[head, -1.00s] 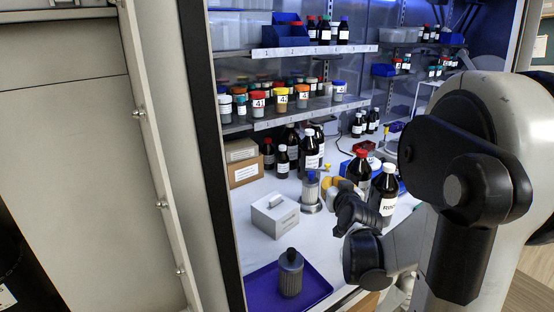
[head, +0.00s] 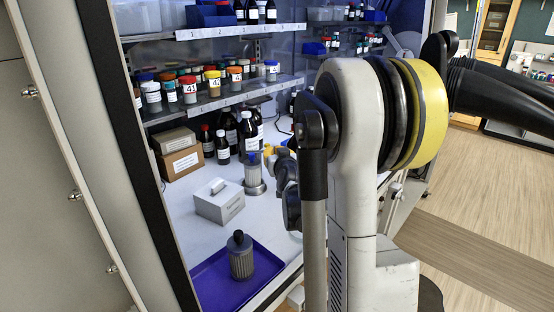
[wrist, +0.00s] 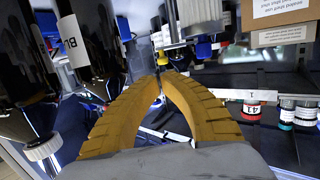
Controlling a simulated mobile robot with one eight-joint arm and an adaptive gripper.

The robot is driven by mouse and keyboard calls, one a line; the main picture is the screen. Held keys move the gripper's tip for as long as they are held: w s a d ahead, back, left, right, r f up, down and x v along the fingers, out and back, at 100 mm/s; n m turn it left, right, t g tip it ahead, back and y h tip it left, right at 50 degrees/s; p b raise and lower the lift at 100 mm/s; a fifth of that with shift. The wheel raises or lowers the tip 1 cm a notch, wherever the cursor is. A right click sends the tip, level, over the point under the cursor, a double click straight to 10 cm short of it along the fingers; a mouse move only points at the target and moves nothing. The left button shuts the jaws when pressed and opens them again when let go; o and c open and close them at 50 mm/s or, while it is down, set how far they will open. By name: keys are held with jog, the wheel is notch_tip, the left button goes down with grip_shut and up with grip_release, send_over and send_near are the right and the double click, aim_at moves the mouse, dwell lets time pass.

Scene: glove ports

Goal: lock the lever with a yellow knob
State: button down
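The lever with a yellow knob cannot be made out with certainty in either view. My gripper (wrist: 161,78) has two ribbed yellow fingers that arch inward, with their tips together and nothing seen between them. In the head view my gripper shows only as a small yellow patch (head: 279,150), mostly hidden behind my arm. It is just right of a clear cylinder with a blue top (head: 253,165) on a round metal base. I cannot tell whether any of that yellow belongs to the knob.
A white box with a handle (head: 219,207) and a purple tray (head: 207,285) holding a grey capped canister (head: 241,258) stand in front. Dark bottles (head: 228,133), cardboard boxes (head: 178,162) and shelves of jars (head: 189,90) lie behind. A labelled dark bottle (wrist: 72,45) is close left in the wrist view.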

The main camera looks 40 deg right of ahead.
jog(key=b+x, duration=0.1)
jog(key=x, duration=0.5)
jog(key=shift+w+b, duration=0.35)
jog(key=shift+w+d, duration=0.25)
jog(key=shift+d, duration=0.5)
dwell(0.7)
jog(key=shift+r+p+x, duration=0.2)
jog(key=shift+x, duration=0.9)
jog(key=shift+r+p+x, duration=0.2)
jog(key=shift+x, duration=0.9)
jog(key=shift+w+a, duration=0.15)
jog(key=shift+w, duration=0.05)
jog(key=v, duration=1.2)
